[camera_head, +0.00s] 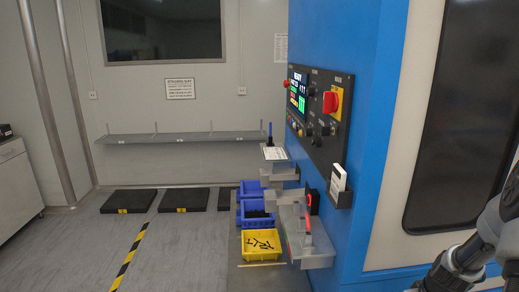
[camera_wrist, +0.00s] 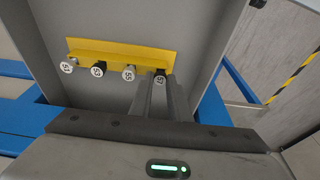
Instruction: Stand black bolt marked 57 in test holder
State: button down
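The black bolt marked 57 (camera_wrist: 160,79) is at the right end of a row on a yellow rack (camera_wrist: 115,54) in the wrist view. My gripper (camera_wrist: 161,88) reaches to it, one finger on each side of the bolt. The fingers stand close to the bolt, and I cannot tell whether they touch it. Most of the bolt's shaft is hidden. In the head view the bolt and my fingertips do not show. I cannot make out for sure which fixture is the test holder; a grey fixture with a red-lit part (camera_head: 308,226) juts from the blue machine.
In the head view, a yellow bin (camera_head: 246,249) holds dark bolts, with blue bins (camera_head: 240,213) behind. Open floor lies to the left.

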jog(key=shift+w+p+v, duration=0.2)
jog(key=shift+p+v, duration=0.35)
jog(key=shift+v, duration=0.35)
jog(key=shift+w+p+v, duration=0.25)
jog(key=shift+p+v, duration=0.25)
jog(key=shift+v, duration=0.4)
jog(key=shift+w+p+v, duration=0.2)
jog(key=shift+p+v, duration=0.35)
jog(key=shift+v, duration=0.35)
jog(key=shift+r, duration=0.15)
